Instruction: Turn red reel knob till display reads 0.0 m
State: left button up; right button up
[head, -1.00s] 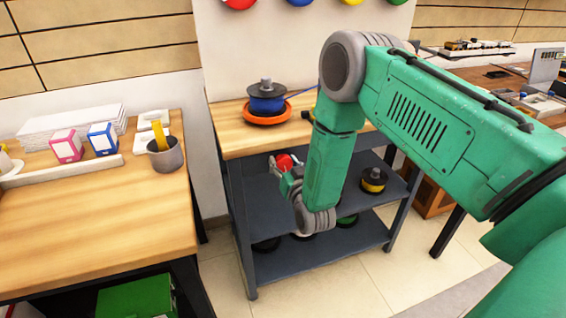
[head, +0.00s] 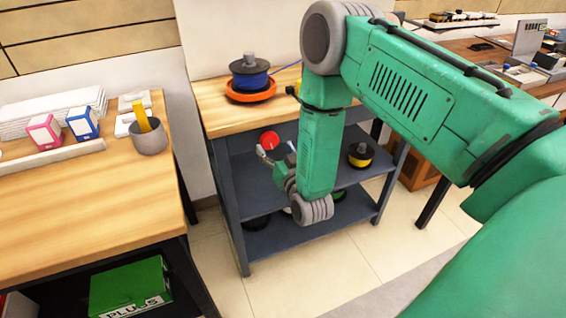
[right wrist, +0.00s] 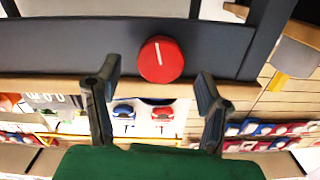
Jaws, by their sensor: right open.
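The red knob (head: 269,141) is on the front of the workbench, just under its wooden top. In the right wrist view the round red knob (right wrist: 161,60) shows a white line, tilted slightly from vertical. My right gripper (head: 276,152) is open, just in front of and below the knob in the head view. In the right wrist view its two fingers (right wrist: 156,88) stand wide apart on either side, short of the knob and empty. A reel with blue cable (head: 250,78) sits on an orange base on the bench top. I cannot make out a display. My left gripper is not in view.
A wooden table (head: 80,220) with a grey cup (head: 149,138) and small boxes stands at the left. Shelves under the bench hold a yellow spool (head: 361,155) and others. A green box (head: 130,288) lies below the left table. My right arm covers part of the bench.

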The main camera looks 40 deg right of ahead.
jog(key=v, duration=0.7)
jog(key=shift+s, duration=0.3)
jog(key=shift+a+f, duration=0.15)
jog(key=shift+f, duration=0.05)
jog(key=s+a+f+n+g+y, duration=0.25)
jog(key=s+f+g, duration=0.2)
jog(key=f, duration=0.25)
jog(key=s+a+f+n+g, duration=0.1)
jog(key=s+a+f+g, duration=0.1)
jog(key=s+g, duration=0.4)
jog(key=s+a+f+n+g+y, duration=0.1)
jog(key=s+f+g, duration=0.4)
jog(key=s, duration=1.2)
jog(key=shift+s+a+f+n+g, duration=0.25)
jog(key=shift+a+n+g, duration=0.15)
jog(key=shift+g, duration=0.35)
jog(key=shift+w+y, duration=0.15)
jog(key=shift+y, duration=0.1)
